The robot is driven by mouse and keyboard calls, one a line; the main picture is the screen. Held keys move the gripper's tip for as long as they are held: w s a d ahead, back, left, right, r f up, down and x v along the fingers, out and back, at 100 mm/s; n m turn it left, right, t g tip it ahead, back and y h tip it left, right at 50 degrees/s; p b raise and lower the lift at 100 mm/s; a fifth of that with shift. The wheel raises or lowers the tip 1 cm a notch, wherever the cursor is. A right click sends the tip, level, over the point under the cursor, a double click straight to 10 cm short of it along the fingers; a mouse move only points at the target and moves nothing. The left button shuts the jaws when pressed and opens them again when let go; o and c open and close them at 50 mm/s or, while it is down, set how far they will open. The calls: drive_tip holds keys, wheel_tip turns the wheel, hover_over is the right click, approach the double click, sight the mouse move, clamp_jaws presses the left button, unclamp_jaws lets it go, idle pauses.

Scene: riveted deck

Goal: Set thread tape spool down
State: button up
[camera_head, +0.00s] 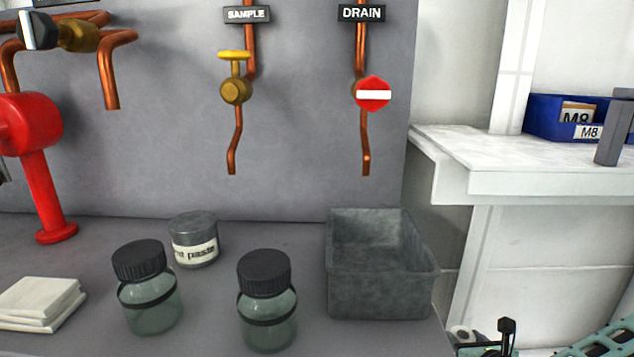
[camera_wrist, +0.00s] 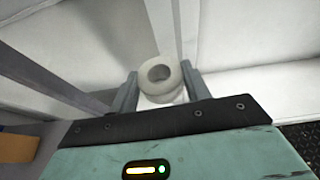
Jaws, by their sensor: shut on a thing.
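The thread tape spool (camera_wrist: 166,90) is a white ring-ended roll with a dark centre hole. My gripper (camera_wrist: 158,78) is shut on it, with one grey finger on each side. The spool hangs in the air there, below the white shelf. What lies directly under it is not clear.
A white shelf (camera_head: 520,160) carries a blue M8 bin (camera_head: 553,128). The counter holds a grey open bin (camera_head: 380,295), two jars (camera_head: 267,318) (camera_head: 150,302), a paste tin (camera_head: 194,240) and folded cloths (camera_head: 40,303). Copper pipes with DRAIN (camera_head: 361,13) and SAMPLE labels hang above.

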drive_tip(key=s+r+p, duration=0.3)
drive_tip(key=r+p, duration=0.7)
drive_tip(key=p, duration=0.1)
drive_tip(key=s+r+p, duration=0.4)
drive_tip(key=r+p, duration=0.6)
drive_tip(key=shift+s+a+r+p, duration=0.2)
drive_tip(key=shift+s+r+p, duration=0.05)
drive_tip(key=shift+r+p, duration=0.15)
drive_tip(key=shift+s+d+f, duration=0.1)
